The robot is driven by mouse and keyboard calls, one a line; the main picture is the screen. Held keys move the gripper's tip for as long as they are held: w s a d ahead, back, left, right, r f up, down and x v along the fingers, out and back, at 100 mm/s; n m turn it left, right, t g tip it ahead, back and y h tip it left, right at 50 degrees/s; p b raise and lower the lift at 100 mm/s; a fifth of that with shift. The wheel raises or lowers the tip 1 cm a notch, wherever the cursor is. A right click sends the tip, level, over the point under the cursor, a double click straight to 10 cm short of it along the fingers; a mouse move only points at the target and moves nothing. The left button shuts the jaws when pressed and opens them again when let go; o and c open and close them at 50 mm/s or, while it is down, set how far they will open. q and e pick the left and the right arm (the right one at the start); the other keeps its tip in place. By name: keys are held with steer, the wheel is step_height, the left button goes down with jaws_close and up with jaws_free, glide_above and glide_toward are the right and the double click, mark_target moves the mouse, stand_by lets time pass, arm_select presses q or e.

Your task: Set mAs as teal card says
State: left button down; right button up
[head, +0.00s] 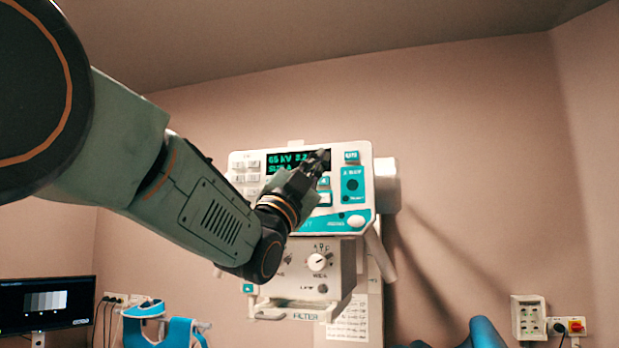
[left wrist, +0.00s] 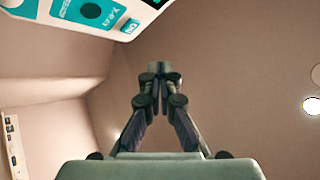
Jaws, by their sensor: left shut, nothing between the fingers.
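The white and teal control console (head: 352,225) hangs at the centre of the head view. Its dark display (head: 284,160) shows green text reading about "65 kV 2.2", partly covered by my left gripper (head: 321,159). That gripper is shut and empty, in front of the console's upper middle; I cannot tell if it touches it. My arm hides several buttons. In the left wrist view the shut fingertips (left wrist: 158,72) point towards plain wall, and the console (left wrist: 100,27) is at the upper left. I cannot make out a teal card. My right gripper is out of view.
A box with a dial (head: 318,262) hangs under the console, with a printed sheet (head: 348,319) below it. A monitor (head: 46,305) stands at the lower left, near a blue-and-white device (head: 180,329). The right wall is clear.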

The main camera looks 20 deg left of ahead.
arm_select(q)
steer(key=s+a+f+n+t+y, duration=0.15)
steer(key=n+y, duration=0.55)
steer(key=n, duration=0.8)
steer(key=a+f+n+y, duration=0.1)
steer(key=a+n+y, duration=0.2)
steer(key=n+y, duration=0.75)
steer(key=w+n+h+p, duration=0.3)
steer(key=w+h+p, duration=0.1)
steer(key=w, duration=0.4)
steer(key=shift+w+a+r+p, duration=0.2)
steer(key=shift+w+p, duration=0.15)
steer(key=shift+p, duration=0.55)
